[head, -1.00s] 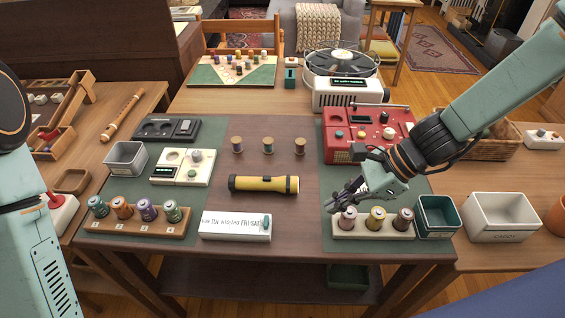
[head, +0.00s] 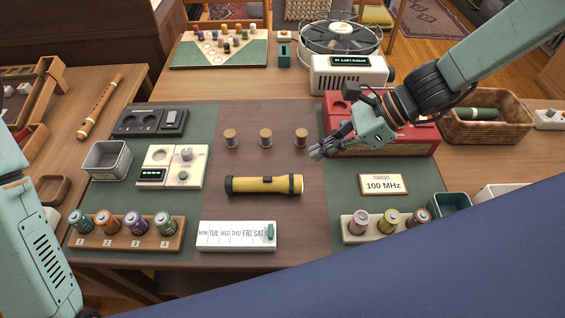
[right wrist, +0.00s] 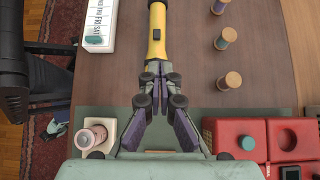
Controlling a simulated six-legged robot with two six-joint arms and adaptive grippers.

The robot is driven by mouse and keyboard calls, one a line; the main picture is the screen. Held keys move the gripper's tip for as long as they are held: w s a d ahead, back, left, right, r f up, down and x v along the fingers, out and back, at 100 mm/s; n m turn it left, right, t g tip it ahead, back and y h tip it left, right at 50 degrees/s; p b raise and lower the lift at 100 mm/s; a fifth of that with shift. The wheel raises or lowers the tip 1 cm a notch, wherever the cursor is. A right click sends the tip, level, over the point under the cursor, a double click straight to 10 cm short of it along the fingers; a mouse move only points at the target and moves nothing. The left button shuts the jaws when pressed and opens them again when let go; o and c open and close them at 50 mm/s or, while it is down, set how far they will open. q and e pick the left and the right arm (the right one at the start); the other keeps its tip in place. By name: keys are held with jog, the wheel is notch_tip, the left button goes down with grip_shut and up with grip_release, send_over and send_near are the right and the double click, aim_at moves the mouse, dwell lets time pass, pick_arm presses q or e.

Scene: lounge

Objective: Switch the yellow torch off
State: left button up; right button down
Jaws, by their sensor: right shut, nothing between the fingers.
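The yellow torch (head: 264,186) lies on its side on the brown middle strip of the table. It has black ends and a dark switch (head: 267,179) on its upper side. My right gripper (head: 316,153) is shut and empty, above the table to the upper right of the torch's right end. In the right wrist view my right gripper (right wrist: 158,80) points at the torch (right wrist: 156,35), whose near end shows just beyond the fingertips. I cannot tell the height gap between them. Of my left arm only pale green links show at the left edge; its gripper is out of view.
A day-of-week box (head: 236,237) lies in front of the torch, and several thread spools (head: 266,138) stand behind it. A red radio (head: 400,138) is beyond my right gripper. A "100 MHz" card (head: 383,185) and a spool rack (head: 347,238) are at right.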

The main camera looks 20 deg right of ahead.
jog(key=b, duration=0.5)
send_near(272, 178)
jog(key=shift+w+a+f, duration=0.1)
jog(key=shift+a+f, duration=0.15)
jog(key=shift+f, duration=0.35)
jog(key=shift+a+f, duration=0.25)
jog(key=shift+f, duration=0.35)
jog(key=b+x, duration=0.1)
jog(key=x, duration=0.2)
jog(key=shift+a+r+b, duration=0.1)
jog(key=shift+r+b, duration=0.1)
jog(key=shift+b, duration=0.15)
jog(key=shift+w+a+f, duration=0.25)
jog(key=shift+a+f, duration=0.05)
jog(key=shift+f, duration=0.05)
jog(key=shift+s, duration=0.1)
jog(key=shift+a, duration=0.1)
jog(key=shift+a+b, duration=0.1)
jog(key=shift+b, duration=0.25)
